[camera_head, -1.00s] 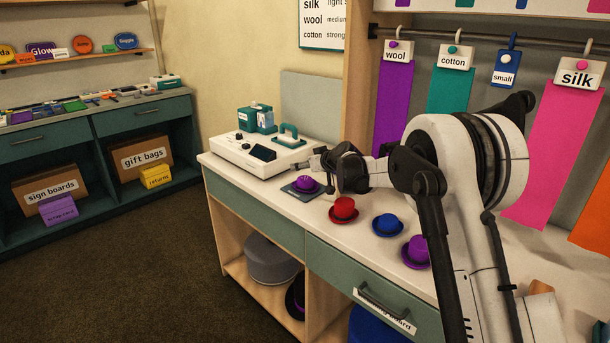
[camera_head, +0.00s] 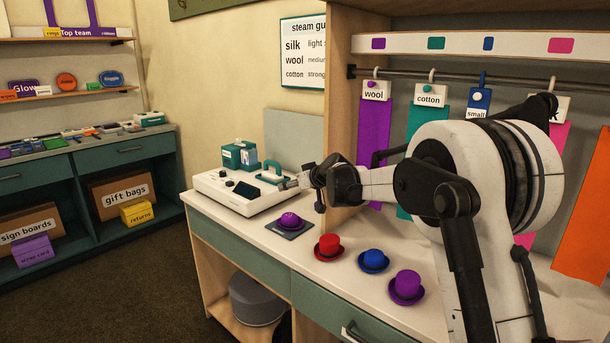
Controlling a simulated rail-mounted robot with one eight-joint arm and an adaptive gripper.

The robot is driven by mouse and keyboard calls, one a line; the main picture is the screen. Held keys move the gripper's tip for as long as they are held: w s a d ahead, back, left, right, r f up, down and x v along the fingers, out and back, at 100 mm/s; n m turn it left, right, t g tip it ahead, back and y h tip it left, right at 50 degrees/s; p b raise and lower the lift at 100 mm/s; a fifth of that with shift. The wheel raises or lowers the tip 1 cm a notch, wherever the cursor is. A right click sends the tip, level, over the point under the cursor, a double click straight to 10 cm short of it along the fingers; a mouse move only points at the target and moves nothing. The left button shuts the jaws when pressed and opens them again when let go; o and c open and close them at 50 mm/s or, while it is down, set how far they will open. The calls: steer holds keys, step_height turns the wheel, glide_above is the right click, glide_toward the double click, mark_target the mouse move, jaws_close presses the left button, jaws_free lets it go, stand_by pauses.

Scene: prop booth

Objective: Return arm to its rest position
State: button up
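My arm reaches in from the right over the counter. My gripper (camera_head: 291,183) points left, above and behind a purple hat (camera_head: 290,221) on a dark square pad (camera_head: 289,229).
On the counter (camera_head: 270,238) are a red hat (camera_head: 328,248), a blue hat (camera_head: 373,261) and another purple hat (camera_head: 406,287). Coloured cloths hang from a rail behind my arm, including a purple one (camera_head: 374,150). Shelves with boxes stand at the left.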

steer(key=s+d+r+m+h+p, duration=0.1)
steer(key=s+d+r, duration=0.35)
steer(key=s, duration=0.45)
steer(key=s+d+r+m+g+h, duration=0.1)
steer(key=s+d+r, duration=0.3)
steer(key=s, duration=0.5)
steer(key=s+d+r+m+h+p, duration=0.1)
steer(key=s+d+r, duration=0.1)
steer(key=s+d, duration=0.55)
steer(key=s+d+f+m+h, duration=0.1)
steer(key=s+d+f, duration=0.2)
steer(key=s, duration=0.7)
steer(key=s+d+f+m+g+h+p, duration=0.1)
steer(key=s+d+f+m+h, duration=0.1)
steer(key=s, duration=0.9)
steer(key=s+d+f+m+h, duration=0.1)
steer(key=s+d+f, duration=0.3)
steer(key=s, duration=0.7)
steer(key=shift+s+d+f+g+h, duration=0.3)
steer(key=shift+d+g, duration=0.1)
steer(key=shift+d, duration=0.15)
